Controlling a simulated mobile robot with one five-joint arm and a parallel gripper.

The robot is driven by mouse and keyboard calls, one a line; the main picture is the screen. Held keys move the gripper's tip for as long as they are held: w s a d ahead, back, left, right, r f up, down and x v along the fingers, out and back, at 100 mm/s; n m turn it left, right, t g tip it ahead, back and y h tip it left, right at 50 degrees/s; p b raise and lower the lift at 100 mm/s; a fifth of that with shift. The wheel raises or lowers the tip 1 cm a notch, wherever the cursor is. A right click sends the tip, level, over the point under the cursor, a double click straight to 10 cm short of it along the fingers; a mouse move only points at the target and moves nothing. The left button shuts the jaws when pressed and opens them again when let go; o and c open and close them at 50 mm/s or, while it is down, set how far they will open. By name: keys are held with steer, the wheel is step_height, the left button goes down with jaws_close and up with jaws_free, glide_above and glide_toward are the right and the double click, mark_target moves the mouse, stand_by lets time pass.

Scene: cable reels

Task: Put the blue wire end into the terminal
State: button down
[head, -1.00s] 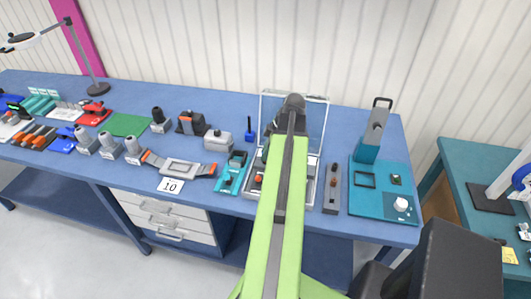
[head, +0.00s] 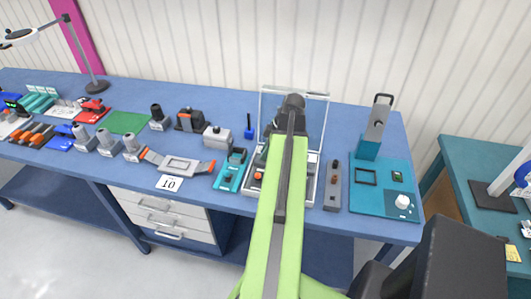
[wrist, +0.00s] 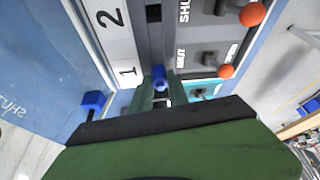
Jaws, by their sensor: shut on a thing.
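My gripper (wrist: 160,90) shows in the wrist view as two narrow green jaws, shut on a small blue piece, which looks like the blue wire end (wrist: 160,74). The piece sits at the jaw tips, in front of a dark gap in the terminal block. The terminal (wrist: 122,45) has a white strip marked 1 and 2 and a grey part with "SHUT" lettering and two orange knobs (wrist: 240,45). I cannot tell whether the blue piece touches the terminal or is inside it.
A separate blue block (wrist: 93,102) stands on the bench left of the jaws; it also shows in the head view (head: 249,131). A clear upright panel (head: 320,115) stands behind the tray. A teal fixture (head: 231,175) and a grey strip (head: 332,190) flank the tray closely.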

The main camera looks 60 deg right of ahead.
steer(key=c, duration=1.2)
jaws_free()
steer(key=shift+r, duration=0.1)
steer(key=p+v, duration=1.6)
steer(key=v, duration=0.1)
steer(key=shift+s+r, duration=0.1)
steer(key=shift+r, duration=0.05)
